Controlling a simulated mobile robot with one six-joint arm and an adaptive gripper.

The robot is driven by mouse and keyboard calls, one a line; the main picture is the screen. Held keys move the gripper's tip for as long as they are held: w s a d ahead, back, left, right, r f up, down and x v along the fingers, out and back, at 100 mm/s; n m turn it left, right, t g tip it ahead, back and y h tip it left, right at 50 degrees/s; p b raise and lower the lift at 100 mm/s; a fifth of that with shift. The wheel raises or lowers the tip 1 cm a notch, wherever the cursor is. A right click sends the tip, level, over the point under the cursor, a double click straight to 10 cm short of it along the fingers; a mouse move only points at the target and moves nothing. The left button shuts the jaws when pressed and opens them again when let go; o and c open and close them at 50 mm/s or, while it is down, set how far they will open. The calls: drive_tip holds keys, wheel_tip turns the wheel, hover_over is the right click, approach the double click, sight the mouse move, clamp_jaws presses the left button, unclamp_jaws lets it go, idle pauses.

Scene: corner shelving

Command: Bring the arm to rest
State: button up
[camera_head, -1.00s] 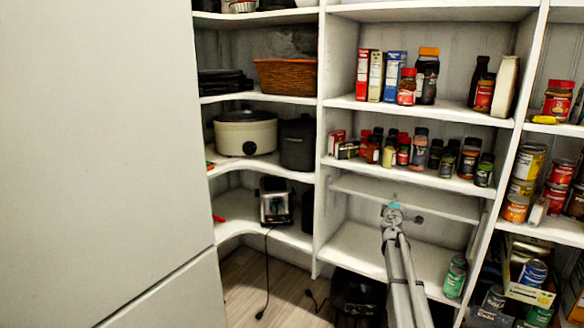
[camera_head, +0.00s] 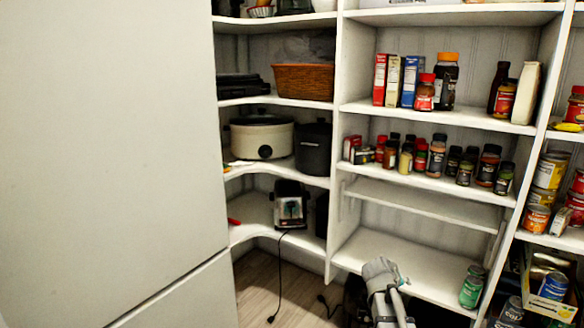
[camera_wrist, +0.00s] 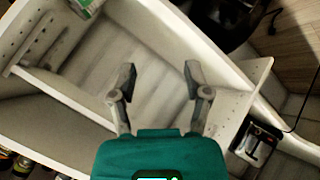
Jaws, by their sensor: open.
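My gripper (camera_wrist: 160,82) shows in the wrist view with its two dark fingers spread apart and nothing between them. Behind the fingers, in that view, are pale shelf boards (camera_wrist: 100,70). In the head view, only a grey part of my arm shows at the bottom, in front of the lower shelf (camera_head: 410,262); I cannot make out the fingers there. A green can (camera_head: 472,287) stands on that shelf, right of my arm.
Spice jars (camera_head: 437,155) and boxes fill the shelves above. A slow cooker (camera_head: 262,137) and a black and silver appliance (camera_head: 290,207) with a hanging cord stand on the corner shelves at left. A large pale panel (camera_head: 110,150) stands at far left. The lower shelf is mostly bare.

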drive_tip(key=s+a+f+g+y, duration=0.3)
drive_tip(key=s+a+y, duration=0.1)
drive_tip(key=s+a, duration=0.45)
drive_tip(key=s+a+f+g+y, duration=0.2)
drive_tip(key=s+a+g+y, duration=0.1)
drive_tip(key=s+a, duration=0.6)
wheel_tip(320, 180, up, 32)
drive_tip(key=s+d+p, duration=0.1)
drive_tip(key=p, duration=3.1)
drive_tip(key=shift+d+p, duration=0.15)
drive_tip(key=shift+p, duration=0.15)
